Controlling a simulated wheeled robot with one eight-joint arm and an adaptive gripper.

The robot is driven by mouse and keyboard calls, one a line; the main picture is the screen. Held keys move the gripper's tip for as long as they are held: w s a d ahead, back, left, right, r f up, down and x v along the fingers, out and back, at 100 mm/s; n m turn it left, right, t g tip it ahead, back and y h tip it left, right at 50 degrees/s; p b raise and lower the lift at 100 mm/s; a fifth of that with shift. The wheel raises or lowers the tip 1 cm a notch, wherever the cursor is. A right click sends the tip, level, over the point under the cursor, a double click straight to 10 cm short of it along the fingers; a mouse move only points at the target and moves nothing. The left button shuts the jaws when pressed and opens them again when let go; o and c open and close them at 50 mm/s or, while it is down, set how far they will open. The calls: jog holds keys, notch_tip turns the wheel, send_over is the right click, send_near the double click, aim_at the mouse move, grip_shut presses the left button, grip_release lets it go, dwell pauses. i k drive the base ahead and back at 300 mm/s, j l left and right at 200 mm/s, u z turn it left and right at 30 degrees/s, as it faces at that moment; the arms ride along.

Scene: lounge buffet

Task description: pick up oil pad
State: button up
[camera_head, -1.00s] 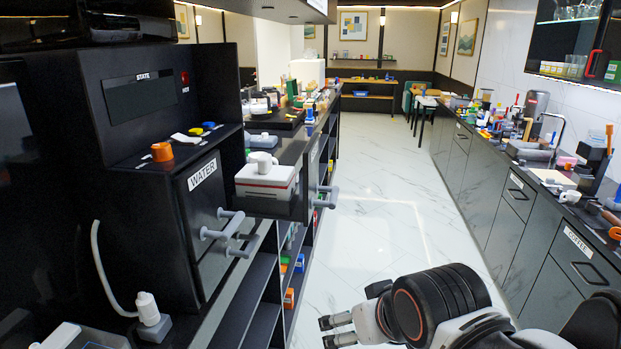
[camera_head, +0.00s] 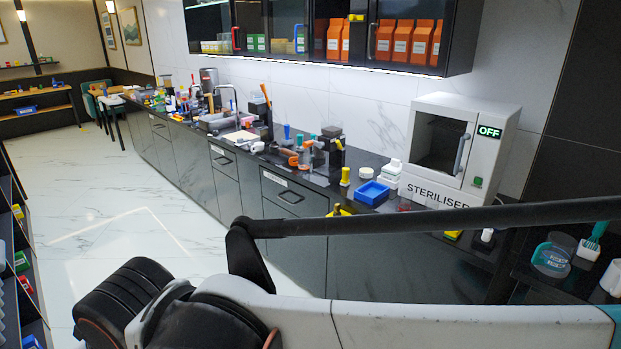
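I cannot pick out the oil pad for certain in this view. Many small items stand on the long dark counter (camera_head: 352,180), too small to name surely. Among them are a blue open tray (camera_head: 371,193), a yellow bottle-like item (camera_head: 345,176) and a white stacked item (camera_head: 391,172). My arm crosses the bottom of the view, and my gripper is outside the frame.
A white steriliser (camera_head: 459,150) showing OFF stands at the counter's right end. Glass cabinets (camera_head: 389,40) with orange packs hang above. Dark shelving edges in at the far left. The marble floor (camera_head: 110,190) between is clear.

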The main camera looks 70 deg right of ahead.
aim_at(344, 182)
jog(key=z, duration=2.6)
jog(key=i+j+z, duration=0.1)
jog(key=z, duration=0.3)
jog(key=j+z, duration=0.15)
jog(key=z, duration=0.25)
jog(key=i+j+z, duration=0.1)
jog(key=z, duration=0.35)
jog(key=j+z, duration=0.45)
jog(key=j, duration=1.45)
